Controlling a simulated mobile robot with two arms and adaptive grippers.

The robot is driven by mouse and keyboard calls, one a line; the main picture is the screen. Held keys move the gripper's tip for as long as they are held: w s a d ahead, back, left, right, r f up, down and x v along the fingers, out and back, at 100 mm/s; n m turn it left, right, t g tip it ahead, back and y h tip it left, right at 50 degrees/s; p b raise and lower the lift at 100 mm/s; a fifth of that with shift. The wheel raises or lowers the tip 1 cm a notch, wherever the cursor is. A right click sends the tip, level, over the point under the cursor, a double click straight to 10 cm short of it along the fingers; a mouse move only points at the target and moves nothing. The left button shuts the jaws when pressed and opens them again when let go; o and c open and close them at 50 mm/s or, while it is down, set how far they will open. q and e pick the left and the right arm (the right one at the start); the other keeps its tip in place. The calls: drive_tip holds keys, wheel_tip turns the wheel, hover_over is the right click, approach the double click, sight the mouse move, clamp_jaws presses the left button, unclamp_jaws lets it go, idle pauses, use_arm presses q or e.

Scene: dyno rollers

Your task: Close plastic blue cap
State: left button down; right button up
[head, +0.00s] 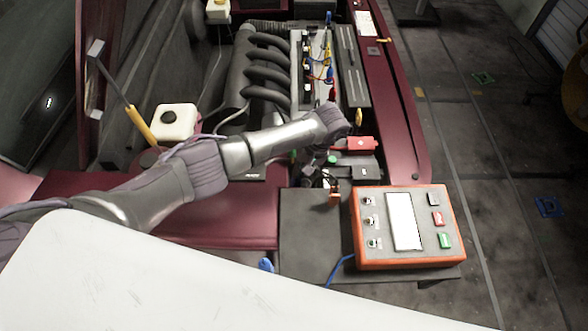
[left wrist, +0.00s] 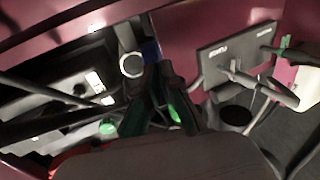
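My left arm reaches in from the left across the engine bay. Its gripper (head: 318,178) points down near the front of the bay, small and dark in the head view. In the left wrist view, the two dark fingers (left wrist: 160,72) lean together with their tips close. A small patch of blue (left wrist: 150,51) shows just beyond the tips, beside a grey ring (left wrist: 131,65). It may be the blue cap, but the fingers hide most of it. I cannot tell whether it is open, or whether the fingers touch it. My right gripper is not in view.
An orange-framed control box (head: 455,236) stands on a dark shelf (head: 305,228) at the front. A red-topped block (head: 360,143) is right of my wrist. A white reservoir (head: 175,124) and an engine manifold (head: 262,68) lie behind my arm. A white panel (head: 150,285) covers the lower left.

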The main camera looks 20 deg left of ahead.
use_arm(q)
drive_tip(key=shift+w+d+f+y+b, duration=0.1)
drive_tip(key=shift+w+d+y+b, duration=0.05)
drive_tip(key=shift+d+y+b, duration=0.45)
drive_tip(key=shift+a, duration=0.1)
drive_tip(key=c, duration=1.4)
unclamp_jaws()
drive_tip(key=shift+o, duration=0.2)
drive_tip(key=v, duration=1.2)
drive_tip(key=shift+w, duration=0.25)
drive_tip(key=shift+f, duration=0.1)
